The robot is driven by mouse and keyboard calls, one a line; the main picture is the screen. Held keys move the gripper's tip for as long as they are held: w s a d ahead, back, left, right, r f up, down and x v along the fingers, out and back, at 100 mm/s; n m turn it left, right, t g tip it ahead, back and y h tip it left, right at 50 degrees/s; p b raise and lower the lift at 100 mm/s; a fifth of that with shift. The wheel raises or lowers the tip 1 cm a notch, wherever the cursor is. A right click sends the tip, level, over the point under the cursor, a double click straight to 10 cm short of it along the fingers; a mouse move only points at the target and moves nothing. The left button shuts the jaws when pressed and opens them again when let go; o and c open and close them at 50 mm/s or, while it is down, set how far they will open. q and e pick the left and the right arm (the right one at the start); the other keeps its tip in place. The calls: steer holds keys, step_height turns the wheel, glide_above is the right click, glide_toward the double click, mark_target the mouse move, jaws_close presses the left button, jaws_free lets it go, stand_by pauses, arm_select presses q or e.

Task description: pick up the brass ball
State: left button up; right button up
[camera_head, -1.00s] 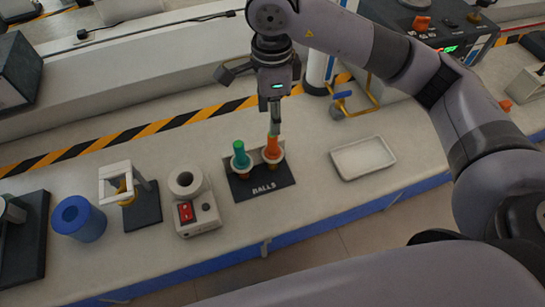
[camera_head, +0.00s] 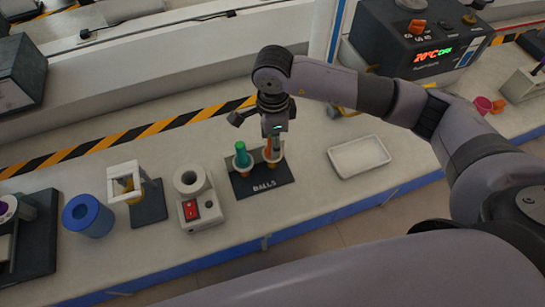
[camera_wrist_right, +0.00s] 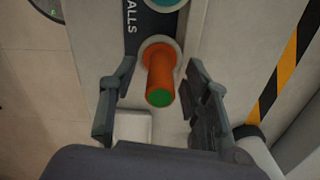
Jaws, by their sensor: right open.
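The black stand marked BALLS (camera_head: 262,186) holds two upright pieces in pale rings: one with a green handle (camera_head: 241,153) and one with an orange handle (camera_head: 268,146). I cannot make out a brass ball for certain; brownish parts show below the rings. My right gripper (camera_head: 273,148) is down over the orange-handled piece and partly hides it. In the right wrist view, its open fingers (camera_wrist_right: 160,78) stand on either side of the orange handle (camera_wrist_right: 161,77), which has a green end. Gaps show on both sides. My left gripper is not in view.
An empty white tray (camera_head: 334,161) lies to the right of the stand. A white device with a red switch (camera_head: 190,210), a blue cup (camera_head: 88,228) and a white frame on a dark base (camera_head: 150,212) stand to the left. A control box (camera_head: 401,62) is behind right.

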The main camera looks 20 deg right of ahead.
steer(key=shift+c, duration=0.4)
jaws_close()
steer(key=shift+r, duration=0.1)
steer(key=shift+w+r, duration=0.1)
steer(key=shift+r, duration=0.35)
step_height(320, 180, up, 21)
steer(key=b, duration=0.2)
steer(key=shift+f, duration=0.1)
stand_by(0.4)
